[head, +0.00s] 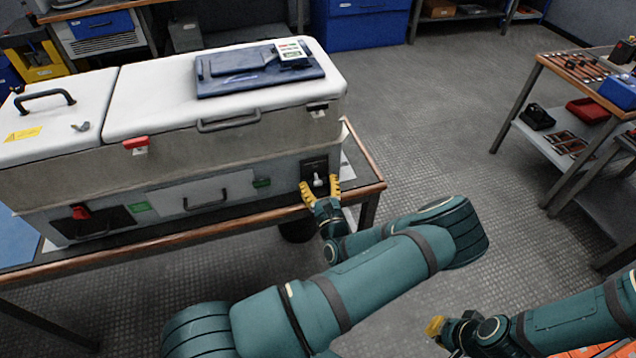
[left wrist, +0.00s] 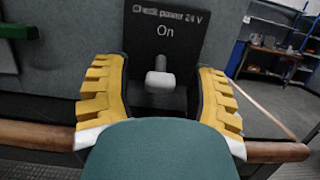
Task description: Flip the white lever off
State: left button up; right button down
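The white lever (head: 318,180) sits on a dark plate on the front of the grey and white cabinet (head: 175,160), near its right end. In the left wrist view the lever (left wrist: 160,78) stands out below the words "Check power 24 V" and "On" on the dark plate (left wrist: 165,42). My left gripper (head: 321,187) is open, its yellow fingers on either side of the lever, with gaps between them and it. The left wrist view shows the same fingers (left wrist: 160,95). My right gripper (head: 436,328) is low at the right, away from the cabinet; its finger opening is unclear.
The cabinet stands on a wood-edged table (head: 215,228). A red lever (head: 80,212) and a green piece (head: 262,183) are also on its front. A blue folder (head: 260,75) lies on top. Open floor lies right of the table, before a shelf table (head: 590,85).

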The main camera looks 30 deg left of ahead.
pick_arm(q)
jog(key=shift+d, duration=0.1)
jog(key=v, duration=1.2)
